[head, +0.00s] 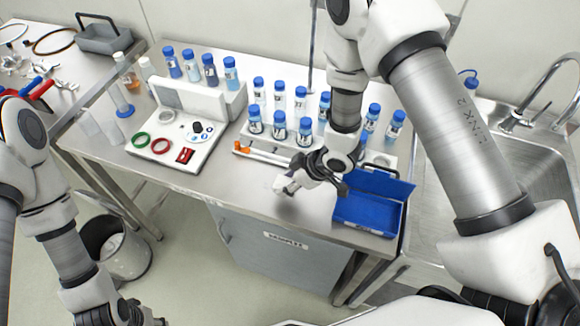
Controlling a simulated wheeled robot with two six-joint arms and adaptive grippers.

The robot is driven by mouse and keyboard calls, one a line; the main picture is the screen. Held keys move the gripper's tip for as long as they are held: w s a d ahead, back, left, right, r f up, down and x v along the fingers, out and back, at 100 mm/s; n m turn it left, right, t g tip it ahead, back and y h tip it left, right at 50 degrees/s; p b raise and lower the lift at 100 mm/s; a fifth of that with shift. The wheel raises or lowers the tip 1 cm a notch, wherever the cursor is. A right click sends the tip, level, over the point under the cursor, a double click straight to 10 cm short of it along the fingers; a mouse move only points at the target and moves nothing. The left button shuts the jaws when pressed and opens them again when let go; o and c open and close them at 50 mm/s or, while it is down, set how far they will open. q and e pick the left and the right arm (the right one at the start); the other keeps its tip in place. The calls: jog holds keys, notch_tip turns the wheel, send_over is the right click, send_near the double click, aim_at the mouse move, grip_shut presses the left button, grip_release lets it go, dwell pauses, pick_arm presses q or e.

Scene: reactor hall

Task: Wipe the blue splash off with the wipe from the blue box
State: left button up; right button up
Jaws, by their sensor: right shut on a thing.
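The blue box (366,212) stands at the front right of the steel bench, its lid tilted up at the back. My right gripper (298,181) is just left of the box, low over the bench top. It is shut on a small white piece that looks like the wipe (283,184). I cannot make out the blue splash; the gripper may hide it. My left gripper (122,314) is at the bottom edge, partly cut off, away from the bench, and its fingers cannot be made out.
Blue-capped bottles (279,125) stand in rows behind my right gripper. A white device (180,137) with green and red rings is to the left. A sink (518,165) lies at the right. The bench front left of the gripper is clear. A waste bin (118,250) stands on the floor.

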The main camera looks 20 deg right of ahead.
jog(key=shift+s+d+r+p, duration=0.1)
jog(key=shift+d+r+p, duration=0.05)
jog(key=shift+r+p, duration=1.35)
jog(key=shift+r+b, duration=0.25)
jog(key=shift+b, duration=0.05)
